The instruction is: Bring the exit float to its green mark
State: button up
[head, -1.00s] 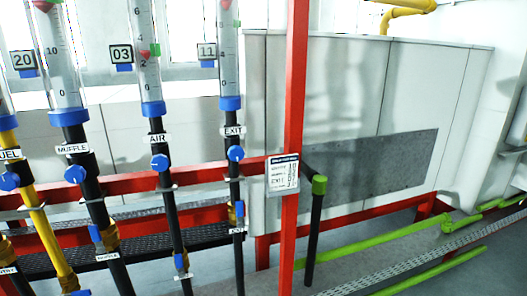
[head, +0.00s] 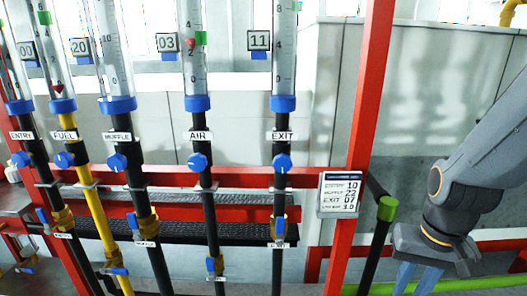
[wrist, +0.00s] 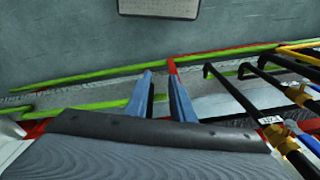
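The exit tube (head: 284,60) is a clear gauge tube with a blue collar, above an EXIT label (head: 283,136). The exit float is not visible; the tube's upper part is cut off. A display (head: 259,40) beside the tube reads 11. A blue knob (head: 282,161) sits on the black pipe under the label, and a blue-handled valve (head: 279,229) is lower down. My gripper (head: 417,280) is low, right of the exit pipe and apart from it. Its fingers, also in the wrist view (wrist: 161,85), are apart and empty.
A red post (head: 359,110) stands between the exit pipe and my arm. A card (head: 339,194) on it includes "EXIT 07". A black pipe with a green cap (head: 387,208) is near my gripper. The air tube (head: 195,65) and other tubes stand to the left.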

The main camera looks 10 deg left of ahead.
jog(key=w+a+r+m+y, duration=0.2)
jog(key=w+a+r+m, duration=0.2)
jog(key=w+r+m, duration=0.1)
jog(key=m+g+y, duration=0.3)
jog(key=m+y, duration=0.4)
jog(key=m, duration=0.2)
send_near(289, 157)
jog(key=x, duration=0.3)
jog(key=p+x, duration=0.1)
jog(key=x, duration=0.6)
grip_shut()
